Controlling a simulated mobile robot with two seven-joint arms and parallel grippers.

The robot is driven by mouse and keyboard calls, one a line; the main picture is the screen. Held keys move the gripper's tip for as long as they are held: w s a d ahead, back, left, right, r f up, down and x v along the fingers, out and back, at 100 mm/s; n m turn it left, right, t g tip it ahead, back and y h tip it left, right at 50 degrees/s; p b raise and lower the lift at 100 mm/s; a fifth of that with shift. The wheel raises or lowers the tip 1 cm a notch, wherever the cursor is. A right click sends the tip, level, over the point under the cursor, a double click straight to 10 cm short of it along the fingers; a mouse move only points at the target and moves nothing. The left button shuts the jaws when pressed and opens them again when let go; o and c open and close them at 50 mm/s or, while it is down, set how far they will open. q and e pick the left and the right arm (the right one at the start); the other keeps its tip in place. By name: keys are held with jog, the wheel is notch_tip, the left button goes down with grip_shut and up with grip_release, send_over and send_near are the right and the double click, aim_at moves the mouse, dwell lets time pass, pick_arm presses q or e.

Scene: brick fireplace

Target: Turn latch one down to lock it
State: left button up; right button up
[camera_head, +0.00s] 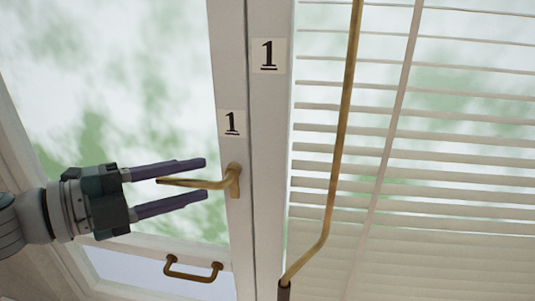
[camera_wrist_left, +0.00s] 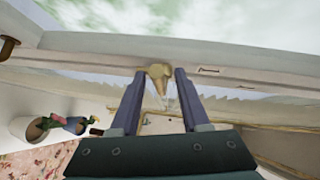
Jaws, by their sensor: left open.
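Latch one is a brass lever handle (camera_head: 200,183) on the white window frame, just below a label with the number 1 (camera_head: 232,123). Its lever points left and lies nearly level. My left gripper (camera_head: 206,178) comes in from the left, open, with one finger above the lever and one below it. The lever lies between the fingers, and I see a gap to the lower one. In the left wrist view the brass latch (camera_wrist_left: 158,72) shows between the tips of my left gripper (camera_wrist_left: 160,74). My right gripper is not in view.
A second label 1 (camera_head: 268,55) is on the post to the right. A long bent brass rod (camera_head: 345,100) hangs before the white blinds (camera_head: 460,150). A brass pull handle (camera_head: 193,273) is on the lower frame. The left wrist view shows a patterned surface (camera_wrist_left: 35,158).

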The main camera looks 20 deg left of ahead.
pick_arm(q)
grip_shut()
dwell(0.3)
dwell(1.1)
